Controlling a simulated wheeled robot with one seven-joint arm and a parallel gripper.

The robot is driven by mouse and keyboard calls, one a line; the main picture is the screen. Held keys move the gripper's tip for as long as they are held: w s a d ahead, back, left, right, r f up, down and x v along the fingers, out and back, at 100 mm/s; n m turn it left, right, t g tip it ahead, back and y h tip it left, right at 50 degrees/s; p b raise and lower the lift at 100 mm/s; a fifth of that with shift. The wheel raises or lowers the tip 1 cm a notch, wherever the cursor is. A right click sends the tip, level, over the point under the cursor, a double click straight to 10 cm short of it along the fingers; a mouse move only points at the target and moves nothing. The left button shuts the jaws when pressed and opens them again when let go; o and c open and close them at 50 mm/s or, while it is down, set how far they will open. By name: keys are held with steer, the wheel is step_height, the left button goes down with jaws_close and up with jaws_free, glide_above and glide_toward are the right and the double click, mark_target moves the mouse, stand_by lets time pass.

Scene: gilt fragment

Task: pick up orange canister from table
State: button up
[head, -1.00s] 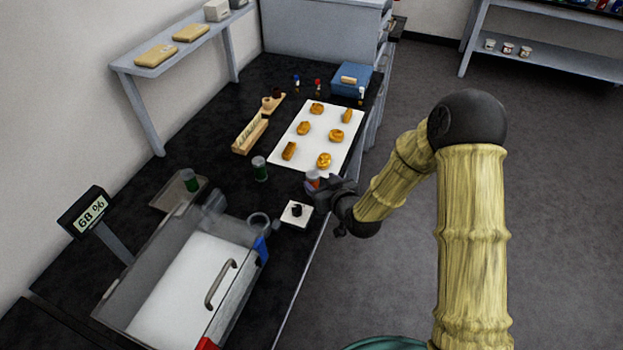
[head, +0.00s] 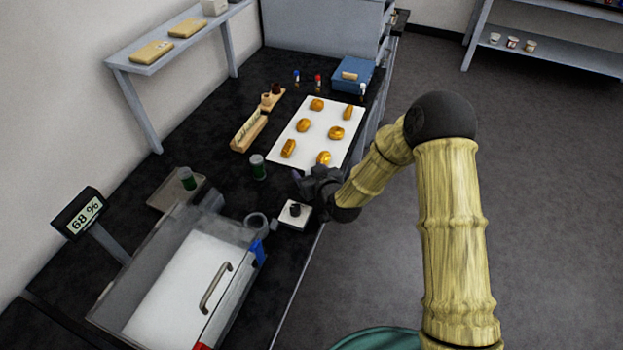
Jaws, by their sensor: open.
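My gripper (head: 305,181) is dark and open. It reaches in from the right, over the front edge of the black table (head: 215,150), just below the white sheet. I cannot make out the orange canister now; the spot where an orange-topped canister stood a moment ago is covered by my gripper. Whether the fingers are around it or touching it cannot be told. A green canister (head: 258,167) stands upright to the left of my gripper, and another green one (head: 187,178) stands on a small tray (head: 160,200) further left.
A white sheet (head: 292,163) with several golden pieces lies beyond my gripper. A small white block with a black knob (head: 295,210) sits close below it. A clear-walled box (head: 225,235) with a handle fills the near table. A blue box (head: 352,75) stands at the back.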

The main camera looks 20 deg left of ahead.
steer(key=shift+s+r, duration=0.1)
steer(key=shift+s, duration=0.1)
steer(key=c, duration=1.1)
step_height(320, 180, up, 10)
steer(key=shift+b, duration=0.6)
